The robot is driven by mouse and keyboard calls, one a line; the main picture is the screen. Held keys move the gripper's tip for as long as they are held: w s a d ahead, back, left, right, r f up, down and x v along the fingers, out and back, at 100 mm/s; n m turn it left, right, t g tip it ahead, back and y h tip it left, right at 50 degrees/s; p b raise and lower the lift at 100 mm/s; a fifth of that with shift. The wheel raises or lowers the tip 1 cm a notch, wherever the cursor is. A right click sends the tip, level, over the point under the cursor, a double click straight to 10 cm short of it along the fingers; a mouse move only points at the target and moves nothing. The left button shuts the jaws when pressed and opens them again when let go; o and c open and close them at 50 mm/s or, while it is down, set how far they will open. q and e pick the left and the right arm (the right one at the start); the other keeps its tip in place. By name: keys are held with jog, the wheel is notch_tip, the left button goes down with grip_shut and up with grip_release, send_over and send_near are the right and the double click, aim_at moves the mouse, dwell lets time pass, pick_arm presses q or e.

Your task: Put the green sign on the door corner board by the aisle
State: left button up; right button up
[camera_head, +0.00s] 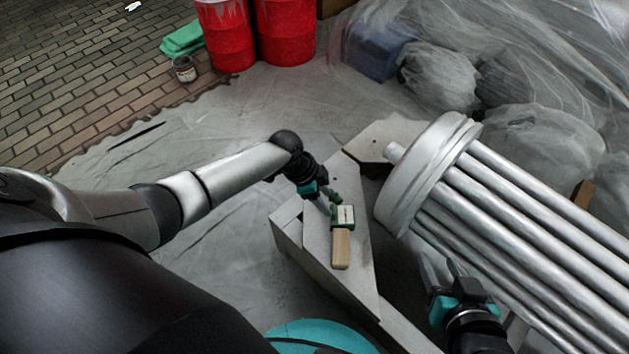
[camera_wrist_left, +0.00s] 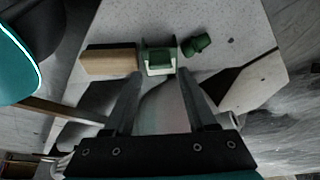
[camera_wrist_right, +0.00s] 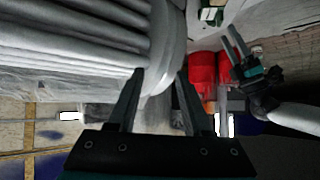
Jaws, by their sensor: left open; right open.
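The green sign (camera_head: 343,216) looks like a small green block with a white face. It rests on a grey speckled angular board (camera_head: 352,285), between a pale wooden block and a small dark green piece. I cannot tell whether this is the door corner board. The left wrist view shows the sign (camera_wrist_left: 159,61) just beyond and between the fingertips. My left gripper (camera_head: 326,204) is open and empty, close beside the sign. My right gripper (camera_head: 441,270) is open and empty beside the silver ribbed column.
The wooden block (camera_head: 341,249) and dark green piece (camera_wrist_left: 197,44) flank the sign. A large silver column (camera_head: 520,220) lies across the right. Red drums (camera_head: 285,32), a can (camera_head: 184,69) and plastic-covered bundles (camera_head: 440,80) stand behind. Sheeted floor (camera_head: 220,130) is clear at left.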

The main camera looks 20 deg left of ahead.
pick_arm(q)
jog(key=shift+p+v, duration=1.85)
jog(key=shift+v, duration=1.35)
jog(key=s+d+r+n, duration=0.2)
jog(key=s+d+n, duration=0.1)
jog(key=s+d, duration=0.6)
jog(key=s+a+r+n+t+y, duration=0.2)
jog(key=s+a+r+n+y, duration=0.1)
jog(key=s+a+r+n, duration=0.3)
jog(key=shift+s+a+r+n+t+y, duration=0.15)
jog(key=shift+s+r+n+t+y, duration=0.25)
jog(key=shift+n, duration=0.5)
pick_arm(e)
jog(key=s+d+f+g+h, duration=0.1)
jog(key=s+d+g+h, duration=0.1)
jog(key=s+d+g, duration=0.2)
jog(key=shift+s+d+f+m+g+h, duration=0.2)
jog(key=shift+s+d+m+g+h, duration=0.15)
jog(key=shift+d+g, duration=0.45)
pick_arm(q)
jog(key=shift+c, duration=0.6)
pick_arm(e)
jog(key=shift+s+d, duration=0.1)
jog(key=shift+d, duration=0.15)
